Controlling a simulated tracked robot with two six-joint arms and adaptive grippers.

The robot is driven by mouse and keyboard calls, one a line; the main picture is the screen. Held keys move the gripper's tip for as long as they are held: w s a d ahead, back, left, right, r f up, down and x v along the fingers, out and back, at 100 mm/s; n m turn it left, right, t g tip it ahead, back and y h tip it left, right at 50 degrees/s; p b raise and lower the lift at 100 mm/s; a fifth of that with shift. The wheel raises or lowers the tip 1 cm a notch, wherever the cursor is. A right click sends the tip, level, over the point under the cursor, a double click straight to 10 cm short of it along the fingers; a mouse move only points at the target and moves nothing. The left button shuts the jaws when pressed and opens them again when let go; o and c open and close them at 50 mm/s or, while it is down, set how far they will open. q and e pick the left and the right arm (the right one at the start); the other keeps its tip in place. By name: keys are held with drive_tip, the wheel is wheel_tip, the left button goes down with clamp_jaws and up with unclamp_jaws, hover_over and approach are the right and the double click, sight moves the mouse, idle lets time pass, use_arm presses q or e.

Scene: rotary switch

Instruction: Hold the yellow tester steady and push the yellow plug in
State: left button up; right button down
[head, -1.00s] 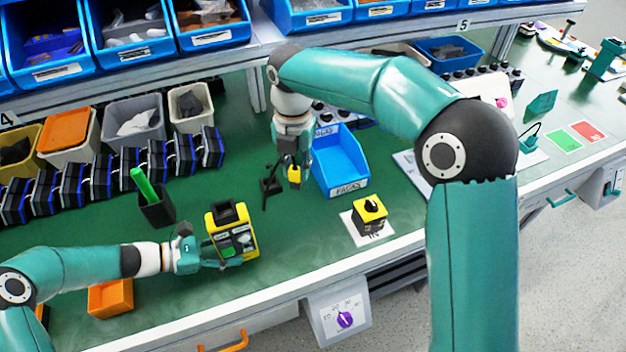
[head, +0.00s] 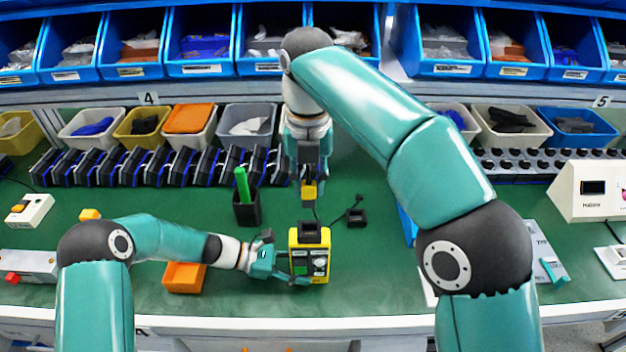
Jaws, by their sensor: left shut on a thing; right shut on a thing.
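The yellow tester (head: 324,262) stands upright near the front of the green bench, with a dark socket block on its top. My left gripper (head: 290,266) is shut on the tester from its left side. My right gripper (head: 309,170) points down and is shut on the yellow plug (head: 309,190). The plug hangs above and slightly behind the tester's top, apart from it. A dark cable runs from near the plug to a small black block (head: 356,217) on the bench. The far side of the tester is hidden.
A black cup with a green stick (head: 246,209) stands left of the tester. A row of black and blue units (head: 130,166) lines the back. My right arm covers part of a blue bin (head: 407,224).

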sight(309, 204)
drive_tip(key=shift+f, duration=0.15)
drive_tip(key=shift+f, duration=2.75)
drive_tip(key=shift+f, duration=1.6)
drive_tip(key=c, duration=0.9)
unclamp_jaws()
drive_tip(key=shift+o, duration=0.2)
wheel_tip(309, 204, up, 12)
drive_tip(key=shift+f, duration=0.1)
